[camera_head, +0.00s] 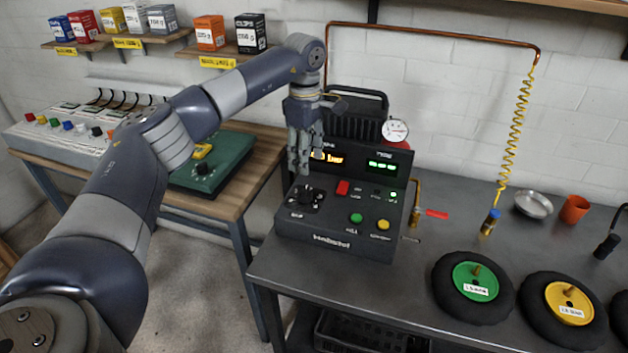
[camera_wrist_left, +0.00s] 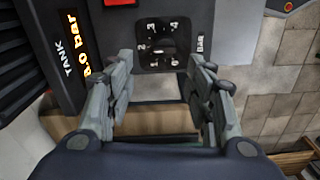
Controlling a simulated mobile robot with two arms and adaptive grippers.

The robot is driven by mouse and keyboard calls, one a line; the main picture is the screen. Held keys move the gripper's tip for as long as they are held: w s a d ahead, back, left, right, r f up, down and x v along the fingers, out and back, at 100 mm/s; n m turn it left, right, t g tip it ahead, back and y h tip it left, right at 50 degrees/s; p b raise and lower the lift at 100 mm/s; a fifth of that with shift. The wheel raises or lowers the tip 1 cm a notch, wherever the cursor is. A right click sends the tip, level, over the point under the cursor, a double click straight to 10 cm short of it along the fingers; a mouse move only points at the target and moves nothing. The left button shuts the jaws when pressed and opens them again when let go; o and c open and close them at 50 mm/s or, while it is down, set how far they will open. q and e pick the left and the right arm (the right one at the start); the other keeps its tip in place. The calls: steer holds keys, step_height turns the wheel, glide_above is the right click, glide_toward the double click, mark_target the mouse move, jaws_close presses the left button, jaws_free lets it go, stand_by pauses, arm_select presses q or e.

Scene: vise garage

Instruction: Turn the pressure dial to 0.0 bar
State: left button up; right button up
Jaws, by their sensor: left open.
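The black pressure dial (camera_head: 306,198) sits on the left of the dark control panel (camera_head: 350,245) on the metal bench. In the left wrist view the dial face (camera_wrist_left: 162,45) shows numbers around a dark knob, with "BAR" beside it. My left gripper (camera_head: 300,170) points down above the dial, fingers apart and empty; its fingertips (camera_wrist_left: 160,65) show on either side of the dial's near edge in the wrist view. The gripper appears apart from the knob. The orange tank display (camera_wrist_left: 77,50) ends in ".0 bar"; its first digit is unclear. My right gripper is out of view.
Wheels with green (camera_head: 463,282) and yellow (camera_head: 556,308) hubs lie to the right. A wooden-topped bench (camera_head: 235,205) is left.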

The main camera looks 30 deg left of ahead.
mark_target(305, 189)
arm_select(q)
steer(key=shift+s+f, duration=0.35)
steer(key=shift+f, duration=0.25)
steer(key=shift+s+f, duration=0.35)
steer(key=shift+f, duration=0.25)
step_height(305, 189, down, 4)
steer(key=shift+w+r+p, duration=0.15)
steer(key=shift+r+p, duration=0.05)
steer(key=shift+p, duration=0.25)
steer(key=f, duration=0.2)
steer(key=shift+w+d+f, duration=0.1)
steer(key=shift+w+f, duration=0.1)
steer(key=shift+f, duration=0.7)
steer(key=shift+c, duration=1.1)
steer(key=c, duration=0.9)
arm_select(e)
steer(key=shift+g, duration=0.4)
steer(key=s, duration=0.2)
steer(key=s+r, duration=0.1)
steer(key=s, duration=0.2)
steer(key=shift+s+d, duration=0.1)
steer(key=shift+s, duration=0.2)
